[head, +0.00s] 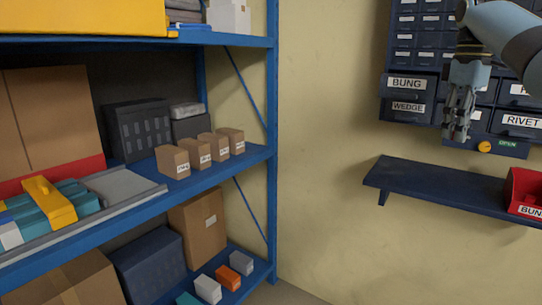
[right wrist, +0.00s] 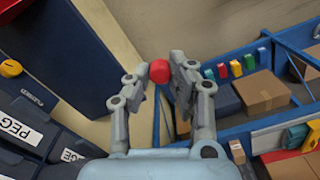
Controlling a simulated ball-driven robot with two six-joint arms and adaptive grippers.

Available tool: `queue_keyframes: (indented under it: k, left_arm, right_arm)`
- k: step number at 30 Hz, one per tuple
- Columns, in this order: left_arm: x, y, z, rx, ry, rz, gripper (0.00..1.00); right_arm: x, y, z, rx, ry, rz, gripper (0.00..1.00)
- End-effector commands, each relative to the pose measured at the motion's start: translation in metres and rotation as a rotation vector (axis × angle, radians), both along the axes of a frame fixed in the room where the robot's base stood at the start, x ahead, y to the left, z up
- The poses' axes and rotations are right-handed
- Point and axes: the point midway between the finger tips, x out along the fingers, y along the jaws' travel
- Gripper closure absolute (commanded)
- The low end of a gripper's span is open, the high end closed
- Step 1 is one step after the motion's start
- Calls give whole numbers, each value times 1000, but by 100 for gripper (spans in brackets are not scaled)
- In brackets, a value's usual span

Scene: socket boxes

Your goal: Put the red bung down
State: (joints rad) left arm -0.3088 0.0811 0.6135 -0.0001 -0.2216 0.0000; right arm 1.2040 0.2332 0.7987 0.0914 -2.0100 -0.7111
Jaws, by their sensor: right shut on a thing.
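The red bung (right wrist: 160,71) sits between the fingertips of my right gripper (right wrist: 157,76) in the right wrist view. The gripper is shut on it. In the head view my right gripper (head: 457,130) hangs in front of the drawer cabinet, above the dark wall shelf, and I cannot make out the bung there. A red bin (head: 524,192) with a partly cut-off label reading "BUN" stands on the right part of that shelf. Its inside is mostly out of sight. My left gripper is not in view.
The dark wall shelf (head: 430,187) is bare left of the red bin. The labelled drawer cabinet (head: 409,95) is above it, with a yellow knob (head: 484,146) near its lower edge. Blue racking (head: 272,110) with cartons stands at the left.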

Motion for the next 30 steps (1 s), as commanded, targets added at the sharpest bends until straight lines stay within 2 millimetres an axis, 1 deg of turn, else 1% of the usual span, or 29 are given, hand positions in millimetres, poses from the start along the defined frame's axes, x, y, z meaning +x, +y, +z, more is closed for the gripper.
queue_keyframes:
  k: [1, 3, 6, 9, 12, 23, 26, 29, 30]
  left_arm:
    - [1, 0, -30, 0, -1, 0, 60]
    - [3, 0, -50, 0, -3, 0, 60]
    - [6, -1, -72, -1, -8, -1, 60]
    - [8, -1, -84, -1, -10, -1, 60]
    - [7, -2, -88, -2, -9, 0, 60]
    - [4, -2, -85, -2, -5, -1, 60]
    - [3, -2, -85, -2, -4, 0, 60]
    - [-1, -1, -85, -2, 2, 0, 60]
    - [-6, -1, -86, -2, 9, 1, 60]
  right_arm:
    - [0, 0, -32, 0, 4, 0, 90]
    - [0, 0, -54, 0, 6, 0, 90]
    - [1, 0, -79, 0, 10, 0, 90]
    - [1, 0, -93, 0, 13, 0, 90]
    - [1, 0, -97, 0, 14, 0, 90]
    - [1, 0, -94, 0, 12, -15, 90]
    - [3, 0, -94, 0, 11, -77, 90]
    - [8, -2, -90, 1, 8, -192, 90]
    - [12, -2, -86, 1, 6, -251, 90]
